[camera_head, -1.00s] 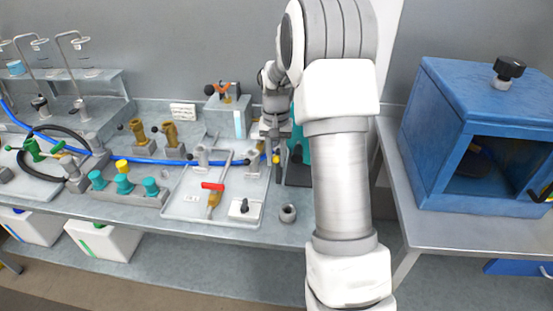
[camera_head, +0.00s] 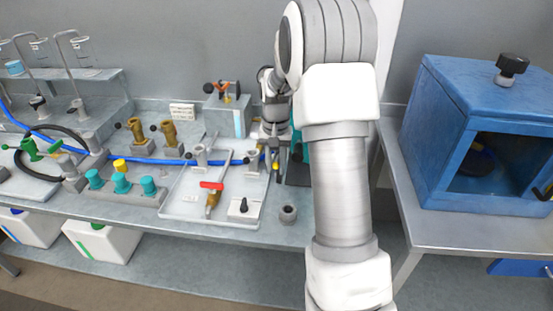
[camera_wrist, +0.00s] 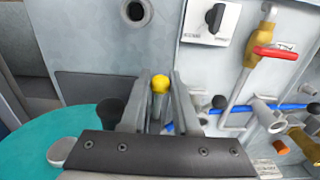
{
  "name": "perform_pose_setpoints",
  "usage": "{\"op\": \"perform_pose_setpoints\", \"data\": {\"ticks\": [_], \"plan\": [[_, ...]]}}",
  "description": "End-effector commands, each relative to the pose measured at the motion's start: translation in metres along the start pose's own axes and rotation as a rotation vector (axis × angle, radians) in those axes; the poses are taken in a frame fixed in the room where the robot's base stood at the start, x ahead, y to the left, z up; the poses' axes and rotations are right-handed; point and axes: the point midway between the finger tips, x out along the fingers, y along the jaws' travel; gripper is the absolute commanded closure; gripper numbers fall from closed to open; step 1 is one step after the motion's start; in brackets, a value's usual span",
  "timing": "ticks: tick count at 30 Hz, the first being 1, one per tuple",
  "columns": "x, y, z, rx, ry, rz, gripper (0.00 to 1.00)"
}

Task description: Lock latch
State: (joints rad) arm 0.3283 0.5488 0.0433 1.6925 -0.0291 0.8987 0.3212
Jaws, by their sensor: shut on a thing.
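A yellow round knob (camera_wrist: 160,83), which looks like the latch's handle end, sits between the two fingers of my gripper (camera_wrist: 161,88) in the wrist view. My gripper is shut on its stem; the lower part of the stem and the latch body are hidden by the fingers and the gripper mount. In the head view, the yellow knob (camera_head: 276,166) shows small below my gripper (camera_head: 275,150), at the right end of the bench. A teal round body (camera_wrist: 45,140) lies left of the gripper, mostly cut off. A black knob (camera_wrist: 108,112) shows beside the left finger.
A tray (camera_head: 185,208) with a red-handled valve (camera_head: 211,186) and a black switch (camera_head: 243,206) lies left of the gripper. A blue hose (camera_head: 155,162) runs behind it. A grey ring (camera_head: 288,213) stands near the front edge. A blue cabinet (camera_head: 450,100) stands right.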

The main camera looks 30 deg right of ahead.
Motion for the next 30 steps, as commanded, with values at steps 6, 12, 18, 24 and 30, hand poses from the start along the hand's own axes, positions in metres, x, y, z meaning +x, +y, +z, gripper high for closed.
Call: {"op": "perform_pose_setpoints", "data": {"ticks": [6,12,18,24,30], "plan": [[0.005,0.001,0.002,0.0,-0.008,0.002,1.0],[0.018,0.001,0.002,0.0,-0.009,0.003,1.0],[0.032,0.0,0.002,0.0,-0.007,0.002,1.0],[0.036,0.0,0.002,0.0,-0.006,0.002,1.0],[0.036,0.001,0.002,0.0,-0.006,0.002,1.0]]}}
